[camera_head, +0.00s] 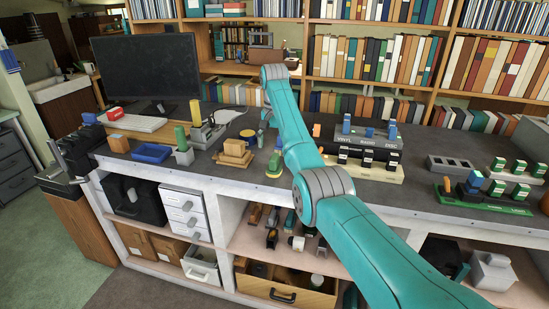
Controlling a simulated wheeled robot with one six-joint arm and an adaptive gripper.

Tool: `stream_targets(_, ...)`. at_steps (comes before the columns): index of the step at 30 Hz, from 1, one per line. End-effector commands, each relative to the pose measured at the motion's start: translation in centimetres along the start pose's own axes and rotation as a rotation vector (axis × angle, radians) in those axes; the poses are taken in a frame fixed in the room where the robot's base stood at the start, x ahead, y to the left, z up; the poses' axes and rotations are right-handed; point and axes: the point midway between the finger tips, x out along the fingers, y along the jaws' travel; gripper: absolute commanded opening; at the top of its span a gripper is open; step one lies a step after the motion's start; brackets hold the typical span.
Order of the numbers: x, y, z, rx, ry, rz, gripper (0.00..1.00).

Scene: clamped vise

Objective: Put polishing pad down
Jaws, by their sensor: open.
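A small yellow and green piece (274,165), which may be the polishing pad, sits on the dark bench top (215,180) just left of my teal arm. It is too small to tell for certain. My arm reaches from the lower right up over the bench, and its far joint is in front of the bookshelf. My gripper cannot be made out; it is hidden behind the arm or out of view. Nothing can be seen held.
Left of the piece are stacked tan blocks (235,153), a grey vise-like fixture (206,132), a blue tray (151,153) and a monitor (147,75). Labelled racks (365,165) stand right of my arm. A grey block (450,166) and a green board (482,203) are farther right.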

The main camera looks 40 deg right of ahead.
Motion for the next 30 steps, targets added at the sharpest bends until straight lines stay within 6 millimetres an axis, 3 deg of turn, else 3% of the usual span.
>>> stream_targets(3, -2.0, -0.2, -0.3, -0.002, 0.000, 0.000, 0.82)
stream_targets(9, -3.5, -0.4, -0.5, -0.004, -0.001, 0.000, 0.82)
stream_targets(30, -3.6, -0.7, -0.5, -0.004, 0.005, -0.001, 0.82)
